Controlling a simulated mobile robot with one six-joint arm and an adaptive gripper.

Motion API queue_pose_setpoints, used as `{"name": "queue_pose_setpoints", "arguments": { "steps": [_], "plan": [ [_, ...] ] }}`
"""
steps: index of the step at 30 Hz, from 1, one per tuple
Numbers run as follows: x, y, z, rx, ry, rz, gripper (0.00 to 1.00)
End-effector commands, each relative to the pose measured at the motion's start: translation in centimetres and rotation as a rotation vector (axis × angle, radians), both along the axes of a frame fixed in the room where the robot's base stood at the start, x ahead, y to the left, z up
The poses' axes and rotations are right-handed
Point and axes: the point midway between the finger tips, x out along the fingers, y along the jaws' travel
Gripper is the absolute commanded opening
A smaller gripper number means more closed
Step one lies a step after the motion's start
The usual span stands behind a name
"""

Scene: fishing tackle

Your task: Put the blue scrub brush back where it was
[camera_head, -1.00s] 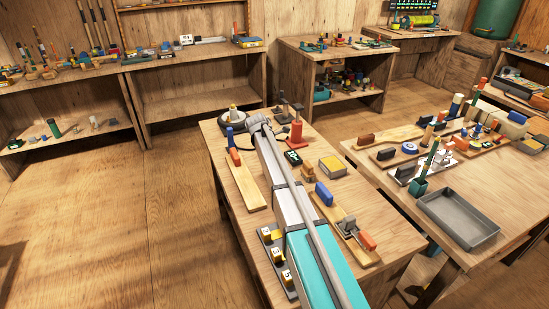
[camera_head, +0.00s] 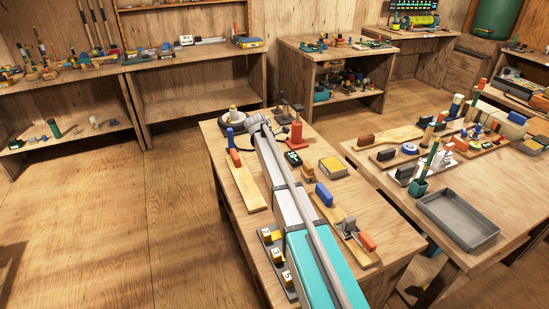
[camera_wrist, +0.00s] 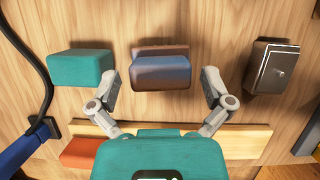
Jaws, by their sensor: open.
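In the wrist view, a dark blue block with a brown part along its upper edge (camera_wrist: 160,70) appears to be the blue scrub brush. It lies over the wooden surface. My gripper (camera_wrist: 160,92) is open, with one finger to each side of the block and a visible gap at both sides. I cannot tell whether the fingers are level with it. In the head view, a blue block (camera_head: 324,194) sits on a narrow board right of my arm; I cannot tell whether it is the same thing.
In the wrist view, a teal block (camera_wrist: 80,69) lies left and a dark box with a metal plate (camera_wrist: 274,67) right. An orange block (camera_wrist: 82,152) lies near a pale board (camera_wrist: 245,140). In the head view, a grey tray (camera_head: 457,220) stands on the right-hand table.

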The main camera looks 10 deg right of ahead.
Motion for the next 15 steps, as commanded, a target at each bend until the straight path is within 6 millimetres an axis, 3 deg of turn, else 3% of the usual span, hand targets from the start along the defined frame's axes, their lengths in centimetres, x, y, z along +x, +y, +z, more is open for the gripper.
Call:
{"name": "queue_pose_setpoints", "arguments": {
  "steps": [15],
  "plan": [
    [-0.7, 1.6, 4.5, 0.000, 0.000, 0.000, 1.00]
  ]
}}
